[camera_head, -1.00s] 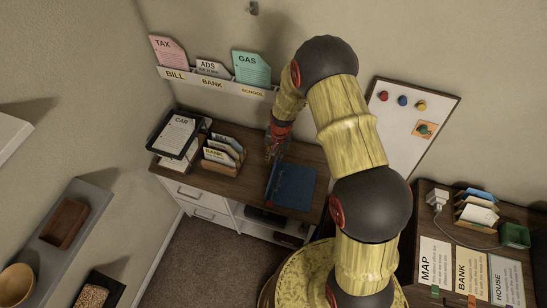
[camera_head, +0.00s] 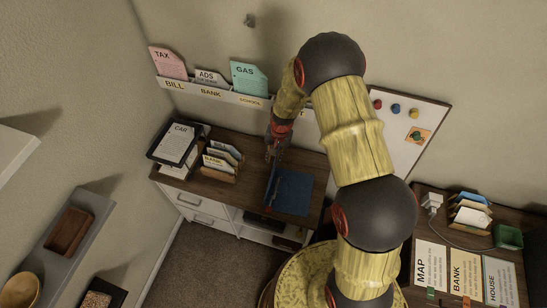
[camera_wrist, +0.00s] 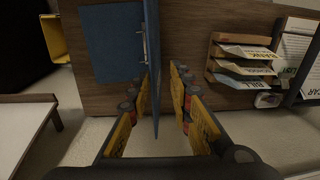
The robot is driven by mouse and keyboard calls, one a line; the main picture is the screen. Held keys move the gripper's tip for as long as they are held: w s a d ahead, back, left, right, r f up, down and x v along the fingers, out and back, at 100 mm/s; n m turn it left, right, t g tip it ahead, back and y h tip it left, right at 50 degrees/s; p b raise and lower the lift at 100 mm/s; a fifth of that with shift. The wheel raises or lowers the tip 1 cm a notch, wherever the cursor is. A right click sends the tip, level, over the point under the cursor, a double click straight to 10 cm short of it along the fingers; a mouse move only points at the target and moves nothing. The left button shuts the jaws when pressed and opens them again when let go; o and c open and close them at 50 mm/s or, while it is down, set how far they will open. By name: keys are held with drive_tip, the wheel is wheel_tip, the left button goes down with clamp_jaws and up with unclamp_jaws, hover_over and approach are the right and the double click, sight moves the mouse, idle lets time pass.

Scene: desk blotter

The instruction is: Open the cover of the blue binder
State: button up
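The blue binder (camera_head: 293,192) lies on the wooden desk top. Its cover (camera_head: 271,186) stands up roughly on edge along the binder's left side. In the wrist view the inside of the binder (camera_wrist: 112,42) shows with a metal ring strip, and the cover (camera_wrist: 154,90) is seen nearly edge-on. My gripper (camera_head: 273,155) is over the cover's far part. In the wrist view its fingers (camera_wrist: 161,72) are apart, one on each side of the cover, with gaps visible. The exact contact at the fingertips is hard to tell.
A wooden sorter with envelopes (camera_head: 221,162) and a CAR clipboard (camera_head: 177,143) stand left of the binder. A wall rack (camera_head: 212,92) with labelled folders hangs behind. A whiteboard (camera_head: 400,140) is at the right. A second desk (camera_head: 428,205) carries labelled sheets.

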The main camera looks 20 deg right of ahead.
drive_tip(key=shift+d+r, duration=0.1)
drive_tip(key=shift+r, duration=0.55)
wheel_tip(320, 180, up, 12)
drive_tip(key=d, duration=0.1)
drive_tip(key=shift+s, duration=0.4)
drive_tip(key=shift+d+f, duration=0.1)
idle(0.4)
